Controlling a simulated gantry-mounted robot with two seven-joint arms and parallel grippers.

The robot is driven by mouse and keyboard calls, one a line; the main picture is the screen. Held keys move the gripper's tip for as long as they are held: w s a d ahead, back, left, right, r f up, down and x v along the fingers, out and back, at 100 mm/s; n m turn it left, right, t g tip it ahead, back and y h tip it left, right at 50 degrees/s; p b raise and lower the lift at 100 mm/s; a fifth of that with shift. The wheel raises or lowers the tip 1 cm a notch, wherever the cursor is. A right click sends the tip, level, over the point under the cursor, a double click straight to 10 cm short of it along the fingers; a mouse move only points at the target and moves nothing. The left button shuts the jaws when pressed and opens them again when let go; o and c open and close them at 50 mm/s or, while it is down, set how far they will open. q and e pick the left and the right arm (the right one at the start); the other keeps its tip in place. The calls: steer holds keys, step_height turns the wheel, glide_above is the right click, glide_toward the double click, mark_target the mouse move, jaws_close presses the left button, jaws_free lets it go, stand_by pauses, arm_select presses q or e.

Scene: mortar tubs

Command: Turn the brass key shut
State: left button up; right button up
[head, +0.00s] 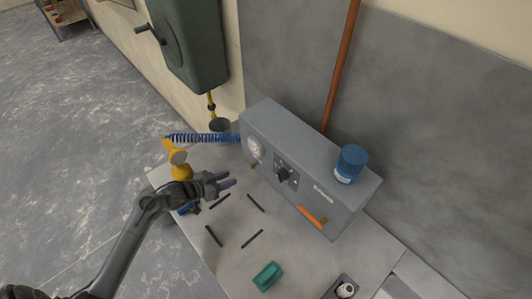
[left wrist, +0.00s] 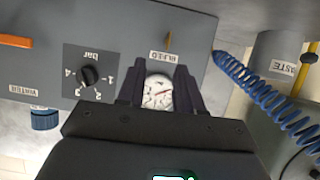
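The brass key (left wrist: 168,41) is a small, thin brass piece on the front of the grey box (left wrist: 120,30), beside the BLEED label (left wrist: 172,57). In the left wrist view it appears edge-on, just beyond my fingertips. In the head view the key (head: 254,165) is a small brownish spot below the gauge. My left gripper (head: 230,178) is open and empty in front of the box's left part, apart from the key. Its fingers (left wrist: 158,85) frame the white gauge (left wrist: 158,92) in the left wrist view. My right gripper is not in view.
The box also carries a black knob (head: 284,174), an orange lever (head: 312,217) and a blue cap (head: 350,163). A blue coiled hose (head: 203,138) runs from its left end. Dark sticks (head: 252,239) and a green block (head: 267,276) lie on the bench.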

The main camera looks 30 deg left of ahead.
mark_target(255, 165)
arm_select(q)
steer(key=shift+t, duration=0.5)
steer(key=b+x, duration=0.1)
steer(key=x, duration=0.3)
steer(key=a+b+x, duration=0.1)
steer(key=x, duration=0.3)
steer(key=b+x, duration=0.1)
steer(key=x, duration=0.3)
steer(key=shift+w+a, duration=0.2)
steer(key=shift+w, duration=0.2)
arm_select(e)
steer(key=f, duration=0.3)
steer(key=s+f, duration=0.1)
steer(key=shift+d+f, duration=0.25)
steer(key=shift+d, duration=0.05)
arm_select(q)
jaws_close()
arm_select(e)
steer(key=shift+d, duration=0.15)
